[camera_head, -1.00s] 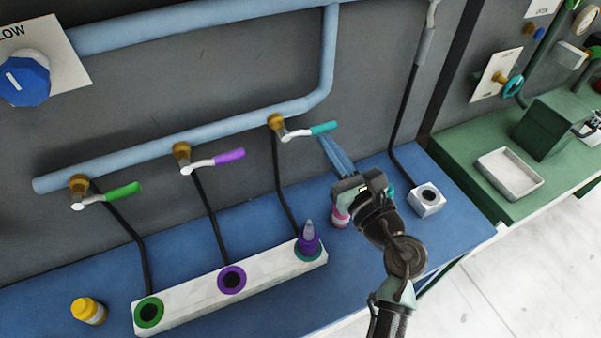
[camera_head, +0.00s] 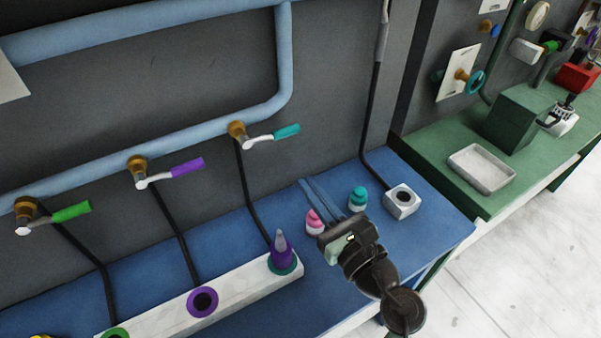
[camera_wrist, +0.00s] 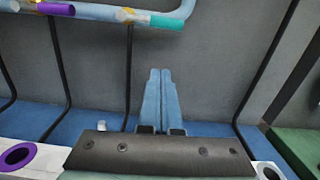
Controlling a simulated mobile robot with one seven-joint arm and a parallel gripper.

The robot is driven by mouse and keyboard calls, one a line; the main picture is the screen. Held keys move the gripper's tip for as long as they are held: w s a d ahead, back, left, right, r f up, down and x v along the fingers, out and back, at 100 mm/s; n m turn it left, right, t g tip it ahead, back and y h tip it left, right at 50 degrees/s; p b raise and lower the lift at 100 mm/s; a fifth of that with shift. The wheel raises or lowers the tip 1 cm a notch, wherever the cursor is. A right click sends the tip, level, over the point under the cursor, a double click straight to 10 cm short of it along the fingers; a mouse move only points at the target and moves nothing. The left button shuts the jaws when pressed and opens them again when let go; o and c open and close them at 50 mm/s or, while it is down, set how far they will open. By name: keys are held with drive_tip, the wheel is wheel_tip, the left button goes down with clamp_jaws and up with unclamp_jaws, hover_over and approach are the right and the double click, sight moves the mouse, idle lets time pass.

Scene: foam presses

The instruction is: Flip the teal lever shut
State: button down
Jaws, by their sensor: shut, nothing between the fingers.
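The teal lever (camera_head: 286,132) has a teal grip on a white arm. It sits on a brass valve (camera_head: 237,130) under the blue pipe and points right, slightly upward, roughly along the pipe. My gripper (camera_head: 306,183) has its two blue fingers together with nothing between them. It is below the lever in the head view and apart from it. In the wrist view, the fingertips (camera_wrist: 160,72) are at centre and the teal lever (camera_wrist: 166,21) is at the top, above them.
Purple (camera_head: 188,167) and green (camera_head: 72,212) levers sit further left. A white block (camera_head: 240,289) below holds a purple nozzled bottle (camera_head: 281,252). Pink (camera_head: 314,222) and teal (camera_head: 358,198) bottles stand by my gripper. A white socket box (camera_head: 402,202) is at right.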

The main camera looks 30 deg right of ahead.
drive_tip(key=shift+s+f+b, duration=0.1)
drive_tip(key=shift+s+b, duration=0.25)
drive_tip(key=shift+s, duration=2.05)
